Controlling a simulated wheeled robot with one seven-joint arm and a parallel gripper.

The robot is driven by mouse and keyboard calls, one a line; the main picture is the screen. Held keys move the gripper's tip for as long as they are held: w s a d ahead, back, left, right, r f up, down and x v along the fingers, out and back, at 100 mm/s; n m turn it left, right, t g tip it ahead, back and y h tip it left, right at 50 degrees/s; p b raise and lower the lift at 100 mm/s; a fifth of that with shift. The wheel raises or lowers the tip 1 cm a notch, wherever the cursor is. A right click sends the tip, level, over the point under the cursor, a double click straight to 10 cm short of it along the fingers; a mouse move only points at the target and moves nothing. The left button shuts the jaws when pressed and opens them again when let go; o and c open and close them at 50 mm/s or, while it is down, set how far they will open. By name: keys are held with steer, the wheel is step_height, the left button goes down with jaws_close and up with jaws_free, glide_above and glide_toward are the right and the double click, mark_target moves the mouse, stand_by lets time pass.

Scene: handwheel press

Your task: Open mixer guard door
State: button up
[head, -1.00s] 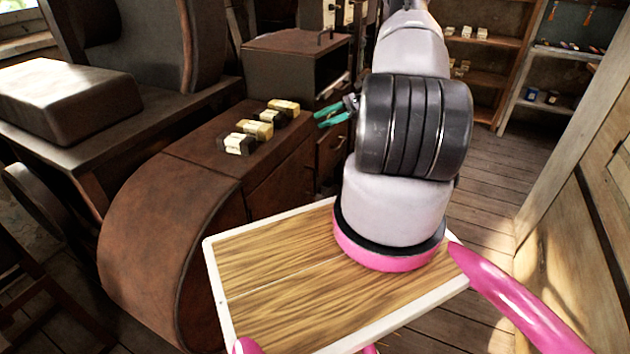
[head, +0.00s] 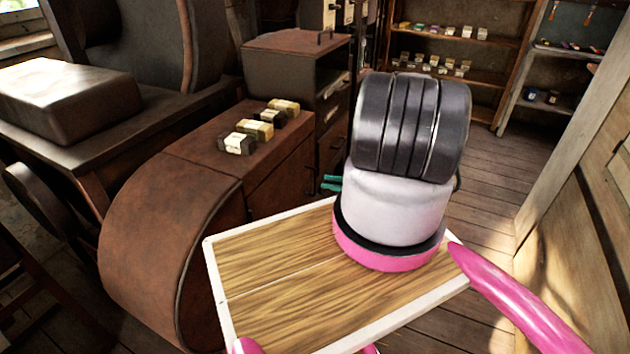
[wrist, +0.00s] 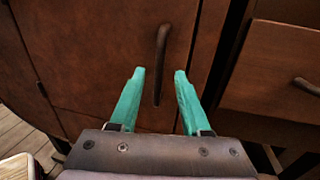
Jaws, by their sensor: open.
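A brown door (wrist: 100,60), which looks like the guard door, fills the left and middle of the wrist view and appears closed. Its dark vertical bar handle (wrist: 160,62) is near its right edge. My gripper (wrist: 160,72) is open and empty; in the picture the handle's lower part lies between its two teal fingers. I cannot tell how far the fingertips are from the door. In the head view my gripper (head: 331,183) shows only as teal tips beside my arm, by the brown cabinet's right end.
A drawer front (wrist: 275,70) with its own handle is right of the door. Several small boxes (head: 255,128) stand on the brown cabinet top (head: 200,152). A taller cabinet (head: 290,75) stands behind. Wooden floor (head: 490,190) is open to the right, before a wooden wall.

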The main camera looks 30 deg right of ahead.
mark_target(315, 193)
steer(key=x, duration=0.6)
jaws_close()
stand_by(1.3)
